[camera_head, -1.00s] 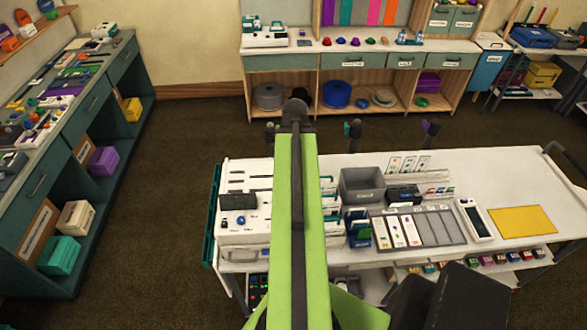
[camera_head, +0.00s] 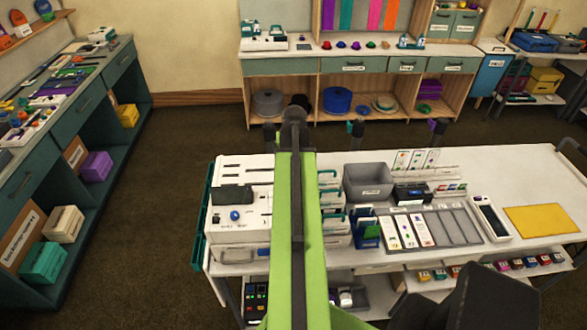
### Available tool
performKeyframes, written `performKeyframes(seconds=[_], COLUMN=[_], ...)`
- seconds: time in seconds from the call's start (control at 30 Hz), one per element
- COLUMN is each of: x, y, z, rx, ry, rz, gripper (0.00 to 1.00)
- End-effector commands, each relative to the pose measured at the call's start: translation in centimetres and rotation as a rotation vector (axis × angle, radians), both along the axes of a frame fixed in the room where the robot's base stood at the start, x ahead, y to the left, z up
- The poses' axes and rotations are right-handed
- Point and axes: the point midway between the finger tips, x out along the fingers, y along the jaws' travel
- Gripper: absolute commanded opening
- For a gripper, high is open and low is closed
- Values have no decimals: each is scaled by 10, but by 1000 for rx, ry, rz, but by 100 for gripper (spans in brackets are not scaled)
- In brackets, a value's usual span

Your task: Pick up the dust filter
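I cannot pick out a dust filter with certainty in the head view. A white cart (camera_head: 540,165) in front of me holds a white machine (camera_head: 255,205) with a dark block and a blue knob, at its left end. My green arm reaches forward over the cart, covering a strip of it beside the machine. The arm's dark end joint is near the cart's far edge. My gripper's fingers do not show, so its opening and contents are hidden.
The cart also carries a grey bin (camera_head: 368,182), a slotted tray (camera_head: 445,227) with cards, a handheld device (camera_head: 490,218) and a yellow mat (camera_head: 541,219). A cluttered bench (camera_head: 85,70) stands left, shelving (camera_head: 360,62) behind. Brown floor (camera_head: 170,180) lies open between bench and cart.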

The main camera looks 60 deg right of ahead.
Motion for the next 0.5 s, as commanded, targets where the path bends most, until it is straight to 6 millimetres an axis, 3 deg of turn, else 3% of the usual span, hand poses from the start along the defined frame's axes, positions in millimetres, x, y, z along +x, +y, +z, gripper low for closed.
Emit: performKeyframes(seconds=[0.03, 0.07, 0.3, 0.5], x=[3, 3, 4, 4], y=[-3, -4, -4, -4], z=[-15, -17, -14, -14], rx=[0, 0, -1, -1], ry=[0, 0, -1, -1], rz=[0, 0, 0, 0], gripper=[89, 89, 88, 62])
